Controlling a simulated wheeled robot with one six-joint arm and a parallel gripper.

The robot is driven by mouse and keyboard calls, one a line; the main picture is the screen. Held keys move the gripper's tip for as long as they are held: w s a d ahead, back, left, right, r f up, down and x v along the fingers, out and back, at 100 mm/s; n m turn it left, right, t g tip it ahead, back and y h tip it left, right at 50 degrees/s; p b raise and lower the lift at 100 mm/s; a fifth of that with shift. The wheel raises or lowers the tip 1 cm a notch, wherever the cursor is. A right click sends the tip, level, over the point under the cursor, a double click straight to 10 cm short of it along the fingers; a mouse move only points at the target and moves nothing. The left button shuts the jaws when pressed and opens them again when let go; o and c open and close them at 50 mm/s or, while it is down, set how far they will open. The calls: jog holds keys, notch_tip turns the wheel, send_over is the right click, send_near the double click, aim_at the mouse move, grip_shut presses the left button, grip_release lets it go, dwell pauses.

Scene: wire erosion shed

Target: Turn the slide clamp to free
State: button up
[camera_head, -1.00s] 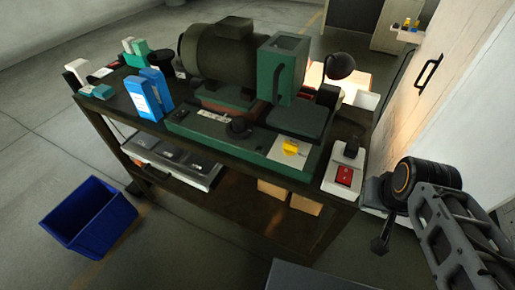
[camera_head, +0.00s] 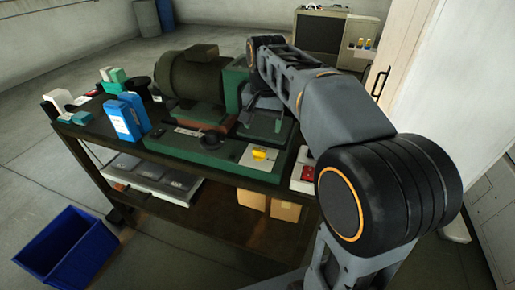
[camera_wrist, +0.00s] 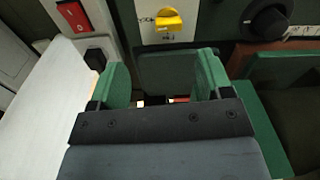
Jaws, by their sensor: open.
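A yellow knob (camera_head: 263,154), which I take as the slide clamp, sits on a pale plate (camera_head: 246,160) at the front right of the green machine base. In the wrist view the yellow knob (camera_wrist: 170,21) shows at the top, its marks too small to read. My gripper (camera_wrist: 162,62) is open and empty, its two green fingers well apart. In that view the knob lies beyond the fingertips, apart from them. In the head view my arm reaches over the machine and my fingers are not clear.
A black dial (camera_wrist: 268,20) is right of the knob in the wrist view. A red switch (camera_wrist: 73,14) is to its left. The large motor (camera_head: 195,75) stands behind. Blue bottles (camera_head: 124,118) stand left on the bench; a blue bin (camera_head: 65,250) is on the floor.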

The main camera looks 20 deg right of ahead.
aim_at(259, 149)
jog(key=shift+m+g, duration=0.3)
jog(key=shift+m, duration=0.4)
jog(key=w+f, duration=0.1)
jog(key=f, duration=0.3)
jog(key=w+f, duration=0.1)
jog(key=f, duration=0.3)
jog(key=w+f, duration=0.1)
jog(key=f, duration=0.3)
jog(key=shift+b, duration=0.4)
jog(key=c, duration=0.9)
